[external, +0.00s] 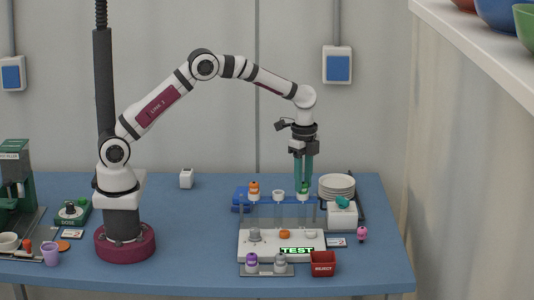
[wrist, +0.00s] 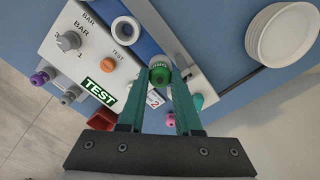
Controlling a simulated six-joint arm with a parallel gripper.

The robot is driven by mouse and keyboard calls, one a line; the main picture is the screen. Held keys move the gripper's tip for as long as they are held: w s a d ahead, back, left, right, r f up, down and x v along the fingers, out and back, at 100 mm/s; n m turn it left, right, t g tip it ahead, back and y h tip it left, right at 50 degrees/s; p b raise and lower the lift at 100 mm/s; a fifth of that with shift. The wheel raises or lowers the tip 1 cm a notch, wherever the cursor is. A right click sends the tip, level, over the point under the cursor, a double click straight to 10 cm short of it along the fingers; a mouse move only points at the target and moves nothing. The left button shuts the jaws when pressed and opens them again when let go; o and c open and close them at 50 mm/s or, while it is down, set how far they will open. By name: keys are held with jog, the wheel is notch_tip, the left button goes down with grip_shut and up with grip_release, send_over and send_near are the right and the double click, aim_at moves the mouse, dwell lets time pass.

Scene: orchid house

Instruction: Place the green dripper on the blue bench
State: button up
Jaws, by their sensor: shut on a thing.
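The green dripper (external: 303,188) is at the right end of a clear rack on the test station, seen in the external view. My gripper (external: 303,178) points straight down over it, with its green fingers closed around its upper part. In the wrist view the green dripper (wrist: 160,73) sits between the fingertips of my gripper (wrist: 160,79). Whether its lower part still rests in the rack cannot be told. The blue bench (external: 200,225) spreads under everything.
The white test station (external: 250,251) holds an orange-topped dripper (external: 254,188) and a white ring (external: 278,194). White plates (external: 337,184), a white box (external: 342,216), a red reject bin (external: 323,263) and a pink figure (external: 362,234) stand nearby.

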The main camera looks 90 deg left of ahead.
grip_shut()
